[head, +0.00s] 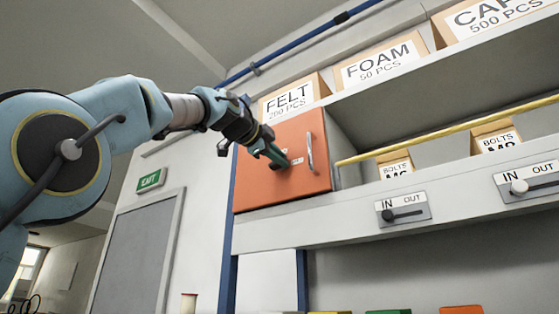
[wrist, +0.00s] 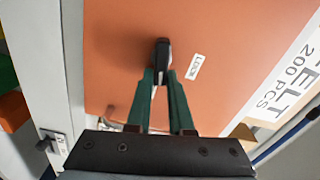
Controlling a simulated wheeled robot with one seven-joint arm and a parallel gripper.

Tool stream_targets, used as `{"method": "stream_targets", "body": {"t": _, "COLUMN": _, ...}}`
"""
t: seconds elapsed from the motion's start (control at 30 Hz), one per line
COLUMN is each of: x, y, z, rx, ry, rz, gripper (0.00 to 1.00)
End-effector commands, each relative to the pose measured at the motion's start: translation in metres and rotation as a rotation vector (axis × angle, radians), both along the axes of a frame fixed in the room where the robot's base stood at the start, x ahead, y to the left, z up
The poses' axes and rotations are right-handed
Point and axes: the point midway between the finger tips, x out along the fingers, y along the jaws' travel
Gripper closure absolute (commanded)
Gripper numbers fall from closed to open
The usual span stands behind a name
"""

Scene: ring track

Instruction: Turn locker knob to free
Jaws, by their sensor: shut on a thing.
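The orange locker (head: 250,185) is mounted on the wall shelf, its door closed, with a silver upright handle (head: 310,153) at the right of its front. A small dark knob (wrist: 161,47) stands out from the door in the wrist view. My gripper (head: 284,162) has its green fingers shut on the knob, one on each side; they also show in the wrist view (wrist: 160,78). A white label reading LOCK (wrist: 194,67) lies just right of the knob there. In the head view the fingers mostly hide the knob, and its exact turn angle is hard to tell.
A grey door (head: 150,245) under an EXIT sign (head: 150,181) is at the left.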

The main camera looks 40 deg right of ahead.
Motion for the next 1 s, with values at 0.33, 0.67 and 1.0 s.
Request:
{"method": "stream_targets", "body": {"t": 0.33, "x": -0.0009, "y": -0.0002, "z": -0.0041, "rx": 0.045, "ry": -0.167, "rz": -0.001, "gripper": 1.0}}
{"method": "stream_targets", "body": {"t": 0.67, "x": -0.001, "y": -0.0005, "z": -0.0046, "rx": 0.056, "ry": -0.211, "rz": -0.001, "gripper": 1.0}}
{"method": "stream_targets", "body": {"t": 1.0, "x": -0.0011, "y": -0.0006, "z": -0.0049, "rx": 0.057, "ry": -0.21, "rz": -0.001, "gripper": 0.77}}
